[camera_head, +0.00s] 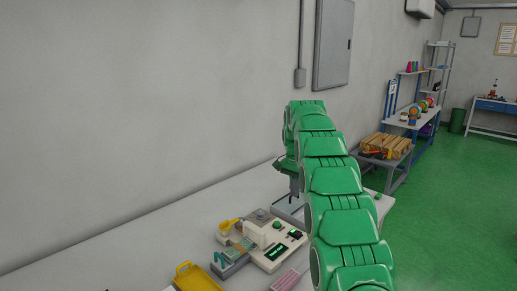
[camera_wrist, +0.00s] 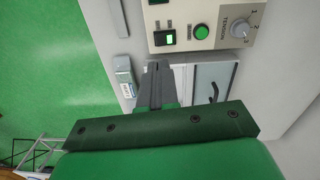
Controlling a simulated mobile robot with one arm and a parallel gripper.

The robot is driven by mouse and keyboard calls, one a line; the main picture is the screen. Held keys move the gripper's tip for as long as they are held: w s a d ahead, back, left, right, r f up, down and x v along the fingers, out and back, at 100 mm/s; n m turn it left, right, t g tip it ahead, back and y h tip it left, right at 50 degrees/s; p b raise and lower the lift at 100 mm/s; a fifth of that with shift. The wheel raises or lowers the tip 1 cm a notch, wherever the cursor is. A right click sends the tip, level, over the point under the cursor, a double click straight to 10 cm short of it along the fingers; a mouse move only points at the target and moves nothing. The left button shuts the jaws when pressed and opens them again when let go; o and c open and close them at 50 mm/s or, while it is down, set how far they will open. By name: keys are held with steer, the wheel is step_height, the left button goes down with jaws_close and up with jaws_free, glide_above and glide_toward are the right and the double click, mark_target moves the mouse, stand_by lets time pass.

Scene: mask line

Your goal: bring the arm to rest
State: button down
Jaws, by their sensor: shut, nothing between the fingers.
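My green arm rises from the lower right of the head view and reaches out over the white bench (camera_head: 130,244). It bends down at its far end, where my gripper (camera_head: 291,190) hangs small and partly hidden over the far part of the bench. In the wrist view my gripper (camera_wrist: 157,68) points away from the camera, its dark fingers together with nothing between them. Beyond the fingertips is a beige control panel (camera_wrist: 212,20) with a green button, a lit switch and a dial. A pale framed panel with a dark handle (camera_wrist: 213,90) lies right of the fingers.
A beige machine (camera_head: 268,258) with a green button stands on the bench, near a yellow tray (camera_head: 192,277) and a pink item (camera_head: 286,280). The grey wall (camera_head: 130,110) runs behind the bench. Green floor (camera_head: 450,200) is open at right.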

steer(key=s+d+r+n, duration=0.15)
steer(key=s+r, duration=0.25)
steer(key=s, duration=0.9)
steer(key=s+a+r+n, duration=0.1)
steer(key=s+r+n, duration=0.25)
steer(key=s, duration=1.05)
steer(key=s+f+n+g, duration=0.15)
steer(key=s+f, duration=0.25)
steer(key=s, duration=1.2)
steer(key=s+f+n, duration=0.2)
steer(key=s+f, duration=0.1)
steer(key=s, duration=1.3)
steer(key=w+a+r+n+y, duration=0.1)
steer(key=w+r, duration=0.1)
steer(key=w, duration=0.7)
steer(key=w+a+r+n, duration=0.1)
steer(key=w+r+n, duration=0.1)
steer(key=w, duration=0.7)
steer(key=n+t, duration=0.4)
steer(key=n, duration=0.2)
glide_above(296, 232)
steer(key=shift+m+g+y, duration=0.25)
steer(key=shift+y, duration=0.15)
steer(key=f, duration=2)
steer(key=shift+s+d+f, duration=0.15)
steer(key=shift+s, duration=0.2)
steer(key=shift+d+f, duration=0.1)
steer(key=shift+f, duration=0.5)
